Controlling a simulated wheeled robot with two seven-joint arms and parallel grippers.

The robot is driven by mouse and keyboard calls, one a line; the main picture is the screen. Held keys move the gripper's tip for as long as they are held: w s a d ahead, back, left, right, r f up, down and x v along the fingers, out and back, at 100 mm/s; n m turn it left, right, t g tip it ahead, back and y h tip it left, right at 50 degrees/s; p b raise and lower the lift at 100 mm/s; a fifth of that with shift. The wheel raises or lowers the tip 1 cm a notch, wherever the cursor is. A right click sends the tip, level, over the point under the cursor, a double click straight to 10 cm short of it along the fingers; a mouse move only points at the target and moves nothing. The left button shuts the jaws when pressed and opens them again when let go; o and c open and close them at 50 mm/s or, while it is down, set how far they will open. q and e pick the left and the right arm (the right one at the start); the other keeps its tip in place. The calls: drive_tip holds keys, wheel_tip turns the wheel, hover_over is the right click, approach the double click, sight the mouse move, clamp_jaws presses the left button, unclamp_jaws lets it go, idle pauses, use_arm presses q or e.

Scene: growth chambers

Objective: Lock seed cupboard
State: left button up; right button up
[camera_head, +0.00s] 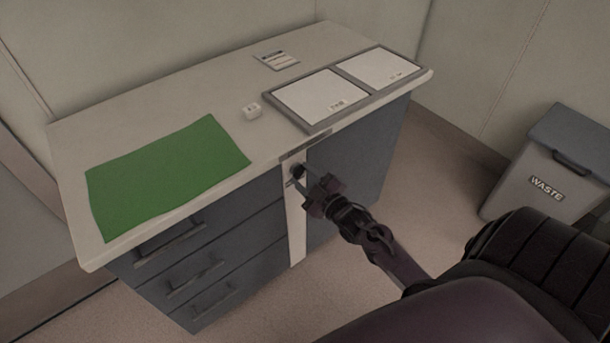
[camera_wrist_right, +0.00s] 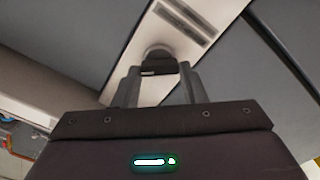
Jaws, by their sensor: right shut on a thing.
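The seed cupboard door (camera_head: 362,152) is a grey-blue panel under the right part of the counter. It appears closed against a pale upright strip (camera_head: 297,230). A small dark lock piece (camera_head: 297,170) sits near the strip's top; whether it is a key or a knob I cannot tell. My right gripper (camera_head: 304,179) is shut on this piece. In the right wrist view, the fingers (camera_wrist_right: 158,82) stand on either side of the lock piece (camera_wrist_right: 159,65), in front of a round collar on the strip. My left gripper is out of view.
Drawers with bar handles (camera_head: 170,243) are left of the strip. The counter (camera_head: 215,95) holds a green mat (camera_head: 165,175), a small white block (camera_head: 252,110), a card (camera_head: 277,60) and a framed two-panel tray (camera_head: 318,127). A waste bin (camera_head: 548,180) stands at right.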

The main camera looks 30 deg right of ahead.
drive_tip(key=n, duration=0.5)
drive_tip(key=shift+f+n+p, duration=0.1)
drive_tip(key=shift+n+p, duration=0.2)
drive_tip(key=shift+p, duration=0.1)
drive_tip(key=n, duration=0.2)
drive_tip(key=shift+n, duration=0.4)
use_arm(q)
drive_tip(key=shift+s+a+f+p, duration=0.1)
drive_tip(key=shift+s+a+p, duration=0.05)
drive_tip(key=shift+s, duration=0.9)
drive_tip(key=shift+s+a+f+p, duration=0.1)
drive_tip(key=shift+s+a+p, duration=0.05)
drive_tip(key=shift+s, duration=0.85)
use_arm(e)
drive_tip(key=shift+a+f+n, duration=0.1)
drive_tip(key=shift+n, duration=0.7)
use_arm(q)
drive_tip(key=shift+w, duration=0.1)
